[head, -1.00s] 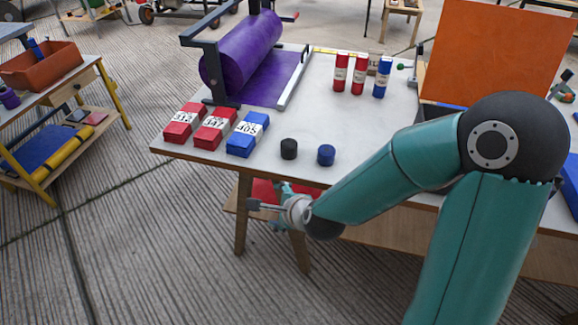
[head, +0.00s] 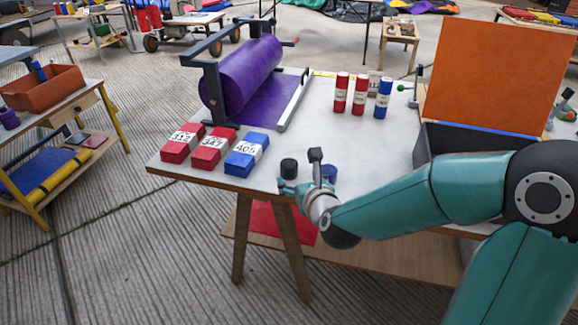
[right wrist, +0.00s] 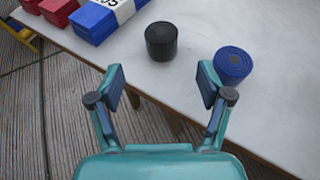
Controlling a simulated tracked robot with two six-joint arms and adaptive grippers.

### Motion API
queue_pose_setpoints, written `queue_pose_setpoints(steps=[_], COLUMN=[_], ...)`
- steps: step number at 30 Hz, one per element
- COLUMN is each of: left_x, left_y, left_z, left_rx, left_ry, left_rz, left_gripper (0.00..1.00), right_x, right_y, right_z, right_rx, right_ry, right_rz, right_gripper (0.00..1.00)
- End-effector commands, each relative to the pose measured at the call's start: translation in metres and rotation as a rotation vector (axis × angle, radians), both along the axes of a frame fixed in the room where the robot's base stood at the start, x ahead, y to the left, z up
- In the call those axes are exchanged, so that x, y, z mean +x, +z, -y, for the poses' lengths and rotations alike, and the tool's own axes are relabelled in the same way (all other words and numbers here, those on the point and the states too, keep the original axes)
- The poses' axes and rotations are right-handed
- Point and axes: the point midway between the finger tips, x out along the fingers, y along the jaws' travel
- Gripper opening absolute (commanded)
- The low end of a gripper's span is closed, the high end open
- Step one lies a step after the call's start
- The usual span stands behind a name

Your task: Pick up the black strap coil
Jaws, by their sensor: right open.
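The black strap coil (head: 289,168) stands upright near the front edge of the white table (head: 330,130), just right of the blue box. It also shows in the right wrist view (right wrist: 161,41), ahead of the fingers and roughly between their lines. The blue strap coil (right wrist: 233,64) stands to its right; in the head view my gripper partly hides it (head: 329,172). My right gripper (head: 302,172) is at the table's front edge. In the right wrist view it (right wrist: 162,88) is open and empty, short of the black coil. My left gripper is not in view.
Two red boxes (head: 212,148) and a blue box (head: 247,154) with number labels lie left of the coils. A purple roll (head: 243,75) on a frame stands behind. Red and blue tubes (head: 360,95) stand farther back. An open box with an orange lid (head: 492,65) is at right.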

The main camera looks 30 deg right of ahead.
Motion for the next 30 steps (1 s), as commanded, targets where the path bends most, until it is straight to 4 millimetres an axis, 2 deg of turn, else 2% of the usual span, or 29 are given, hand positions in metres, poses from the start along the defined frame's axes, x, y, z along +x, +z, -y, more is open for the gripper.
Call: queue_pose_setpoints(steps=[3,6,14,24,30], left_x=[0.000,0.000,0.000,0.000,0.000], left_y=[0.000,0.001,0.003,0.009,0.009], left_z=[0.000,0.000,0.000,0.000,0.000], left_rx=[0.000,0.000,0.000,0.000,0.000], left_ry=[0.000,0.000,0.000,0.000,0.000], left_rz=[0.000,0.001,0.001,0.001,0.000], left_gripper=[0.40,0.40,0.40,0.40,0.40], right_x=[0.021,0.034,0.048,0.085,0.088], right_y=[-0.010,-0.015,-0.020,-0.037,-0.038], right_z=[0.007,0.011,0.015,0.028,0.029], right_rx=[-0.001,0.000,-0.002,-0.001,-0.001], right_ry=[-0.001,-0.001,0.001,0.002,0.003], right_rz=[-0.001,-0.001,-0.001,-0.001,0.001], right_gripper=[0.78,0.78,0.78,0.78,0.78])
